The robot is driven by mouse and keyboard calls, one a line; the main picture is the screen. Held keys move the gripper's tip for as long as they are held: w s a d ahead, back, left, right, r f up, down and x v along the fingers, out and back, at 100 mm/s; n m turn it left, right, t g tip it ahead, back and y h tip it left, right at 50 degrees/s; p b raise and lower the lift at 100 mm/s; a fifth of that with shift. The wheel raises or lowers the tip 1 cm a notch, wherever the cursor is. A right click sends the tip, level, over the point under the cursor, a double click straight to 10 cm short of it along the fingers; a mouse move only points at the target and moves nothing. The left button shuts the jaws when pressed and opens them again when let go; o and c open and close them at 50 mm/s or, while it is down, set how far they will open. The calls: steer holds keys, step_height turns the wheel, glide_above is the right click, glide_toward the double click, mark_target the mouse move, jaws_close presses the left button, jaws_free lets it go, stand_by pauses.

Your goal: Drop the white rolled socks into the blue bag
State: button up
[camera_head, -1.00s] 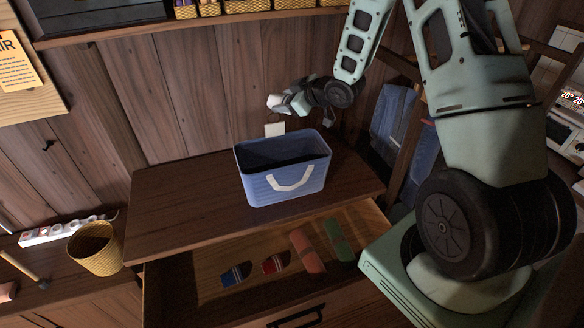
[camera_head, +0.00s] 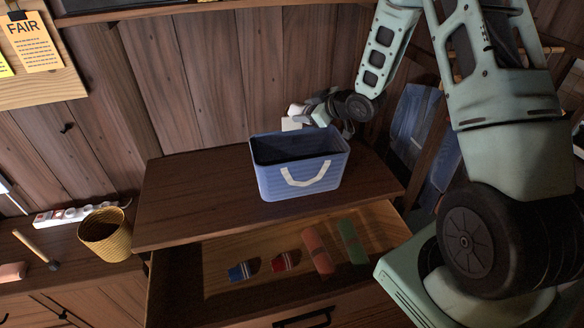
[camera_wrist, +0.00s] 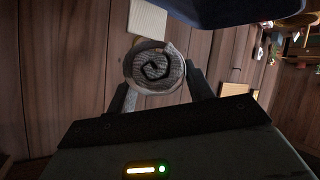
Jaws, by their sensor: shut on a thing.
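The white rolled socks (camera_wrist: 155,69) show end-on in the wrist view as a pale roll with a dark spiral. My gripper (camera_wrist: 160,88) is shut on them, one finger on each side. In the head view the white socks (camera_head: 297,109) and my gripper (camera_head: 318,110) are near the wall, just above and behind the blue bag's back rim, partly hidden there. The blue bag (camera_head: 318,182) stands upright and open on the dresser top, with a white handle in front. Its dark blue side also shows at the top of the wrist view (camera_wrist: 225,10).
The dresser top (camera_head: 190,200) is clear left of the bag. Below it an open drawer (camera_head: 215,262) holds several coloured rolled items. A yellow basket (camera_head: 105,236) stands at the left. The plank wall (camera_head: 200,80) is close behind my gripper.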

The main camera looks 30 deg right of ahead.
steer(key=o, duration=1)
steer(key=shift+s+r, duration=0.1)
steer(key=b+v, duration=0.4)
steer(key=v, duration=1.3)
steer(key=shift+s, duration=0.15)
steer(key=a+f+g+h+b, duration=0.1)
steer(key=a+f+g+b, duration=0.2)
steer(key=a, duration=0.5)
steer(key=a+f+g+h+b, duration=0.1)
steer(key=a+f+b, duration=0.25)
steer(key=a, duration=0.55)
steer(key=s+a+f+g+b, duration=0.1)
steer(key=s+a+f+g, duration=0.1)
steer(key=s+a, duration=0.3)
steer(key=s+a+f+g+b, duration=0.1)
steer(key=s+a, duration=0.4)
steer(key=s, duration=0.5)
steer(key=s+a+f+g+b, duration=0.1)
steer(key=s+a+f+g, duration=0.2)
steer(key=s+a+g, duration=0.2)
steer(key=shift+s+a+n, duration=0.15)
steer(key=shift+s+n, duration=0.05)
steer(key=shift+s, duration=0.55)
steer(key=shift+s+a+n, duration=0.1)
steer(key=shift+s+n, duration=0.1)
steer(key=shift+s, duration=0.6)
